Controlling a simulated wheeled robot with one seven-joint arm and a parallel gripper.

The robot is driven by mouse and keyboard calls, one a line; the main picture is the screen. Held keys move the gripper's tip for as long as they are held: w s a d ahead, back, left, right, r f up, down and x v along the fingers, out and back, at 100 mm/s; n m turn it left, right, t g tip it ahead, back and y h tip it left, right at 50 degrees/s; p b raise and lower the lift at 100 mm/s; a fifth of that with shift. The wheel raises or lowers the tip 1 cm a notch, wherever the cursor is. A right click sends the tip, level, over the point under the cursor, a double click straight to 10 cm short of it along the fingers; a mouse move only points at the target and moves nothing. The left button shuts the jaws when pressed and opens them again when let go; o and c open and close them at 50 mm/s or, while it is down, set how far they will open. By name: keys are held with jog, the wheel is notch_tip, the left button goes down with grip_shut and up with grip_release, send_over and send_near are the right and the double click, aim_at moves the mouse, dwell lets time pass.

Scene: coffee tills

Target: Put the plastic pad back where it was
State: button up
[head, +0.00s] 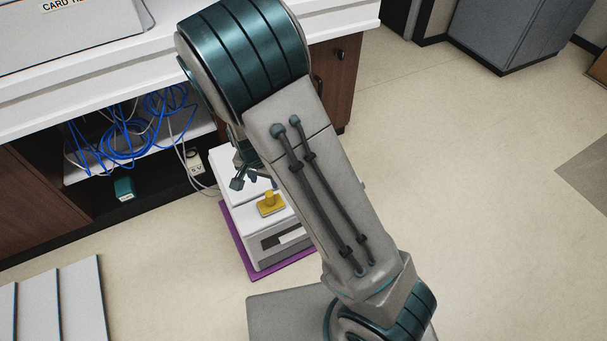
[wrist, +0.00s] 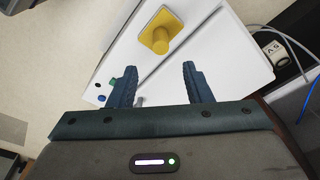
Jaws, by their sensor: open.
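A yellow square pad with an upright round knob (head: 270,206) lies on top of a white box-shaped machine (head: 222,160) on the floor. It also shows in the wrist view (wrist: 153,41), just beyond my fingertips. A flat purple mat (head: 238,254) lies under the machine. I cannot tell for certain which of these is the plastic pad. My gripper (head: 245,181) is over the machine's top, beside the yellow piece and apart from it. In the wrist view my gripper (wrist: 157,78) is open with nothing between its fingers. My arm hides the machine's right side.
A white counter (head: 165,62) with wooden cabinets stands behind. Its open bay holds tangled blue cables (head: 125,130) and a small teal box (head: 124,189). A white socket block (head: 194,160) is close to the machine. White panels (head: 65,300) are at lower left.

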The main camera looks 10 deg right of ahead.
jog(key=s+d+r+n, duration=0.6)
jog(key=s+d+r, duration=0.8)
jog(key=s+r, duration=0.3)
notch_tip(320, 180, up, 2)
jog(key=shift+d+r+y, duration=0.2)
jog(key=shift+y, duration=0.2)
jog(key=shift+c, duration=1)
